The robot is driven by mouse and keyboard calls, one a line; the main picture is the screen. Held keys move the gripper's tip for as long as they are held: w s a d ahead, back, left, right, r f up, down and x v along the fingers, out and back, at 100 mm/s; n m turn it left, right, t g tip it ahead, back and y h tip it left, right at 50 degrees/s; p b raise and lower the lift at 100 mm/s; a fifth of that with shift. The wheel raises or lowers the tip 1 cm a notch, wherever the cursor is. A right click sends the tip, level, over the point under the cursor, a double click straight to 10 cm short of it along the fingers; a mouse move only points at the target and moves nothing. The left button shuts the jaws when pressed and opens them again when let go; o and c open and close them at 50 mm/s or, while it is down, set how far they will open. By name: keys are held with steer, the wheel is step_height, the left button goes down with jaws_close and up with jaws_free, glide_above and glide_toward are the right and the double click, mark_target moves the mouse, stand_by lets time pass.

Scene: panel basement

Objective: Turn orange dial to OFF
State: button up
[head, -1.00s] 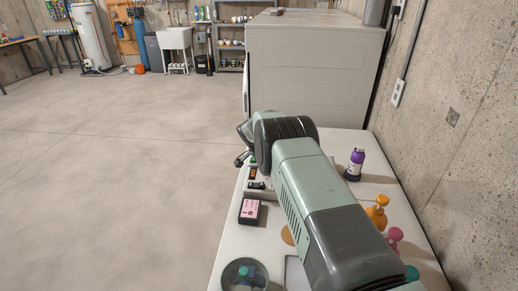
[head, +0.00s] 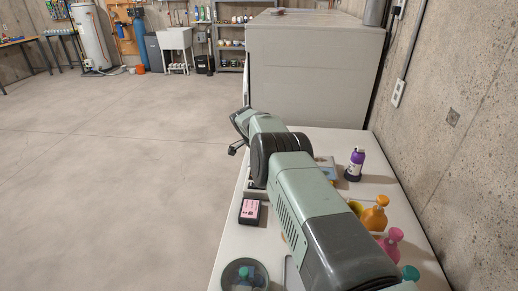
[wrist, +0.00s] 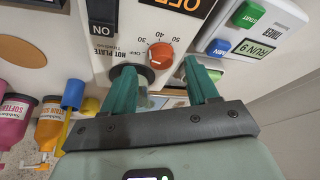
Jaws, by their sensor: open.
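The orange dial (wrist: 160,55) sits on a white panel marked HOT PLATE (wrist: 112,45) in the wrist view. Small numbers such as 30 and 40 stand above the dial. The left finger partly hides a dark round part of the panel. In the head view my gripper (head: 236,150) is past the table's left edge, and the arm hides the dial.
A unit with a green START button (wrist: 247,14) and a blue button is beside the panel. Pink and orange bottles (head: 375,215) and a purple bottle (head: 355,163) stand on the white table (head: 235,232). A black-and-pink box (head: 250,211) lies near its left edge.

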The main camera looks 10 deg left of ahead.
steer(key=v, duration=0.7)
steer(key=shift+a+r, duration=0.2)
steer(key=shift+r, duration=0.15)
steer(key=shift+n, duration=0.3)
steer(key=shift+c, duration=1.4)
steer(key=d+f+n, duration=0.1)
steer(key=f+n, duration=0.1)
steer(key=f, duration=0.1)
steer(key=w+d+f+n+t+y, duration=0.1)
steer(key=d+f+n, duration=0.1)
steer(key=f, duration=0.1)
steer(key=d+f+n+t+y, duration=0.1)
steer(key=f+n, duration=0.2)
steer(key=f, duration=0.1)
steer(key=shift+w+d, duration=0.2)
steer(key=shift+w, duration=0.15)
